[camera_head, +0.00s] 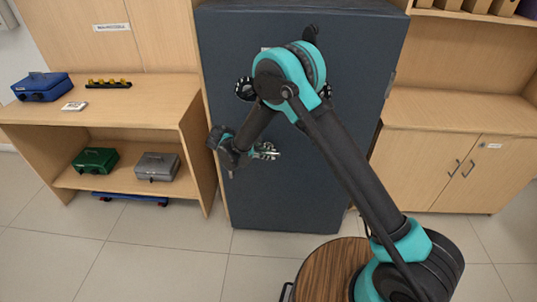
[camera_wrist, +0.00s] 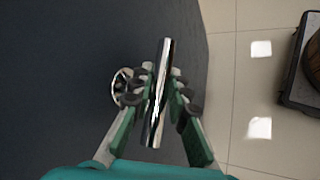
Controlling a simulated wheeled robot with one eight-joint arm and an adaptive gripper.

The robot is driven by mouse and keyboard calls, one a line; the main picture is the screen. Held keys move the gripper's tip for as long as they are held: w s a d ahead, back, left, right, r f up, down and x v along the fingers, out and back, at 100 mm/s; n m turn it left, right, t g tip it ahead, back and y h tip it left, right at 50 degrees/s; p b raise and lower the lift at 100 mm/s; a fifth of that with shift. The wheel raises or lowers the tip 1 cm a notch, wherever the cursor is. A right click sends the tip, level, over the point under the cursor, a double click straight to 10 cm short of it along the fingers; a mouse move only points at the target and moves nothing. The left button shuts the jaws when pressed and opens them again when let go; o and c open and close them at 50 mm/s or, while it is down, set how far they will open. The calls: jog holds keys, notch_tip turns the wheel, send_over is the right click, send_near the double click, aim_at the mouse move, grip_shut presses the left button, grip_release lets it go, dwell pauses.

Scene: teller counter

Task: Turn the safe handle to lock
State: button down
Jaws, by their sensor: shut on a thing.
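The dark grey-blue safe (camera_head: 300,190) stands upright in the middle of the head view, its door facing me. The safe handle (camera_wrist: 161,95) is a shiny metal bar, slightly tilted from vertical in the wrist view. My gripper (camera_head: 262,152) is at the left part of the door. In the wrist view my gripper (camera_wrist: 163,92) has its green fingers on both sides of the bar, shut on it. A round chrome piece (camera_wrist: 122,87) shows on the door just left of the fingers. My arm hides part of the door in the head view.
A wooden shelf unit (camera_head: 150,98) stands left of the safe, with a blue box (camera_head: 42,87) on top and green (camera_head: 95,160) and grey (camera_head: 157,166) boxes below. A wooden cabinet (camera_head: 430,165) stands to the right. Tiled floor (camera_head: 180,265) in front is open.

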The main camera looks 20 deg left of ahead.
jog(key=c, duration=1.4)
grip_release()
jog(key=shift+c, duration=0.2)
jog(key=v, duration=1.2)
